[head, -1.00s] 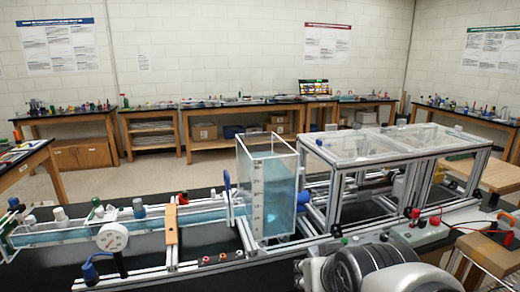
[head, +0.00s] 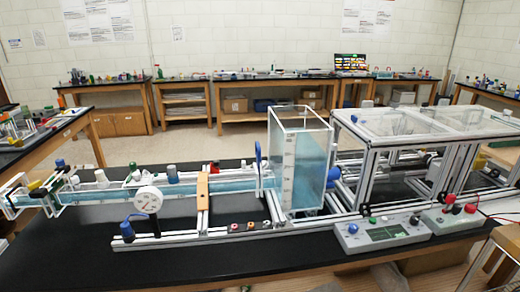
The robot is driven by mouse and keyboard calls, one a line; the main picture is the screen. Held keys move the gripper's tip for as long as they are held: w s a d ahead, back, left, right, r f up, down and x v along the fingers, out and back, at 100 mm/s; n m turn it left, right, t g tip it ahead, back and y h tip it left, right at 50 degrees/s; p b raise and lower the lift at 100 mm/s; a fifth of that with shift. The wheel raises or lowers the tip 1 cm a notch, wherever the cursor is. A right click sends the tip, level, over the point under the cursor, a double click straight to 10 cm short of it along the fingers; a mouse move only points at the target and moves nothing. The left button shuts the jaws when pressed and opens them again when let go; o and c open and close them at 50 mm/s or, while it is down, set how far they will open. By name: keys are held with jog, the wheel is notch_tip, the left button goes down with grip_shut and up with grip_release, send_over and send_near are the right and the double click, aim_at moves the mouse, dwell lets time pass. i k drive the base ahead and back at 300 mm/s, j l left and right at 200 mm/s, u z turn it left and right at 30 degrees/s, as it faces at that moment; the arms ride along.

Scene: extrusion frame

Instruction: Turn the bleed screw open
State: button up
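I cannot pick out the bleed screw with certainty in the head view. A clear water channel (head: 235,186) runs from the left to a tall clear tank (head: 309,165) of blue water. A blue disc-like part (head: 259,157) stands upright at the tank's left side. My gripper is not in view.
An aluminium extrusion frame (head: 398,157) with clear trays stands right of the tank. Two control boxes, one with a screen (head: 383,234) and one with red knobs (head: 452,218), sit at the front right. The black bench top (head: 190,268) is clear along its front edge.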

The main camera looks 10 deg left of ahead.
aim_at(75, 180)
jog(key=u, duration=1.35)
